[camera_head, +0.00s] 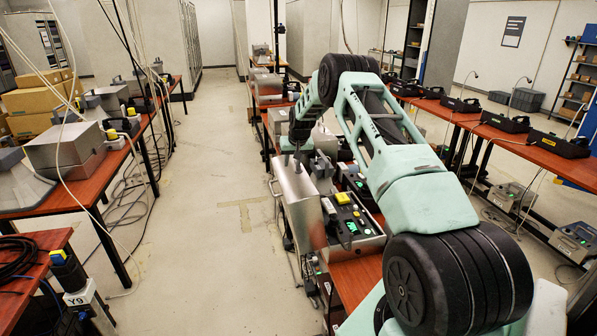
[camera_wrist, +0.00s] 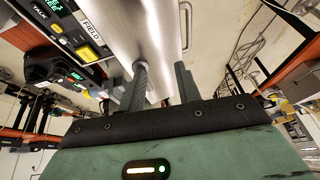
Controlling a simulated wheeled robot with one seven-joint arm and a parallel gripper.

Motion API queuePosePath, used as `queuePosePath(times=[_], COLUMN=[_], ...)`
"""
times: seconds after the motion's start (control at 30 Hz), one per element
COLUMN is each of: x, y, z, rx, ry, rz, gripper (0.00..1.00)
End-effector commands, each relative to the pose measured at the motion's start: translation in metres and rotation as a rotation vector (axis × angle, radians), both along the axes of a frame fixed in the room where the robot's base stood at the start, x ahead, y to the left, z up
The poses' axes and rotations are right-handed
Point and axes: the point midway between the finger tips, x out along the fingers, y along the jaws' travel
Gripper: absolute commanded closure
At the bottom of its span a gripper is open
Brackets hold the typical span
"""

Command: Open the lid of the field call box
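The field call box (camera_head: 368,244) is a silver metal case on the red-brown table in the middle. Its black panel with a yellow button and green lights is exposed. Its silver lid (camera_head: 300,199) stands up along the left side of the panel. A "FIELD" label (camera_wrist: 88,26) shows beside the yellow button.
More metal boxes and phones stand further along the middle table. A left table (camera_head: 110,178) holds another silver box (camera_head: 66,150). A right table holds several black phones (camera_head: 560,144). Loose cables hang at left. The floor aisle (camera_head: 205,200) left of the call box is clear.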

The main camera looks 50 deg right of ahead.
Motion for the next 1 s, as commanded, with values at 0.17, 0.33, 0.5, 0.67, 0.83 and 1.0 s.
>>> queuePosePath(times=[0.17,0.33,0.5,0.67,0.83,1.0], x=[-0.002,-0.003,-0.005,-0.007,-0.009,-0.010], y=[0.006,0.012,0.017,0.022,0.028,0.033], z=[0.012,0.022,0.032,0.041,0.050,0.061], rx=[-0.001,-0.001,-0.001,-0.001,0.000,0.000], ry=[-0.001,-0.001,-0.001,-0.001,-0.001,-0.001], rz=[0.001,0.001,0.000,0.000,0.000,0.001], gripper=[0.67,0.67,0.67,0.67,0.67,0.67])
